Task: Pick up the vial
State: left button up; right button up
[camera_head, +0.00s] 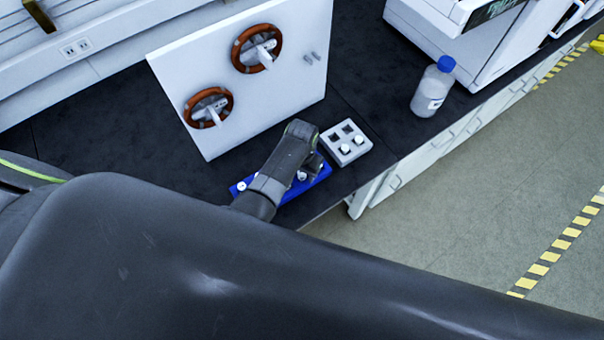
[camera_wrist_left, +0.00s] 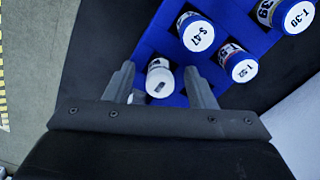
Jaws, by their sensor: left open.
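A blue rack (camera_head: 318,181) with white-capped vials lies on the black bench, partly hidden under my left arm. In the left wrist view the same rack (camera_wrist_left: 152,42) holds several vials, with caps marked S-47 (camera_wrist_left: 198,35), I-52 (camera_wrist_left: 243,70) and I-39 (camera_wrist_left: 298,17). My left gripper (camera_wrist_left: 158,78) is open, its fingers on either side of a white-capped vial (camera_wrist_left: 160,82) at the rack's edge. That cap's mark is not readable, and I cannot tell whether the fingers touch it. In the head view the fingertips are hidden. My right gripper is not in view.
A light grey block (camera_head: 358,154) with square holes and white caps stands right beside the rack. Behind is a white panel (camera_head: 290,95) with two brown rings. A blue-capped bottle (camera_head: 431,90) and a white instrument (camera_head: 470,45) stand at the right. The bench's front edge is close.

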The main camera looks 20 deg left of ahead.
pick_arm(q)
jog(key=shift+c, duration=0.2)
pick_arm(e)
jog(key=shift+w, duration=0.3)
pick_arm(q)
jog(key=c, duration=1)
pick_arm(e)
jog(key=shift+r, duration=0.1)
